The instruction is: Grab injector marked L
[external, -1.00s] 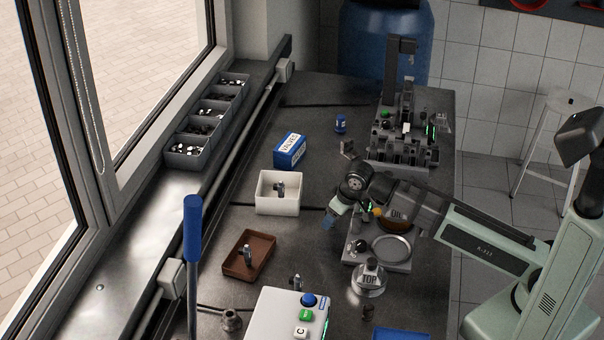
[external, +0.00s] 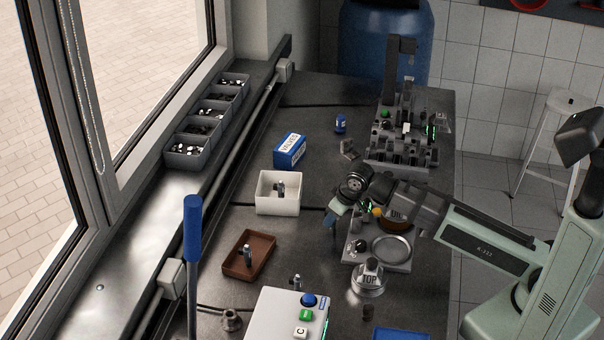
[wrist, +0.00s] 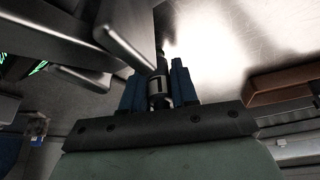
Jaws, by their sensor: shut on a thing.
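In the wrist view, my gripper (wrist: 159,88) is shut on a slim dark injector (wrist: 157,102). Its white label carries a dark mark that reads like an upside-down L. The blue fingers stand on both sides of it and hide part of its body. In the external view, my gripper (external: 329,219) points down above the bench, left of the round metal dish. The held injector cannot be made out there. Similar small metal parts stand in the white box (external: 280,188) and the brown tray (external: 247,253); their marks are too small to read.
A blue valves box (external: 290,150) stands behind the white box. The engine block (external: 402,140) is at the back right. A piston marked TOP (external: 368,278) and a button box (external: 290,318) are in front. Bare bench lies between the brown tray and my gripper.

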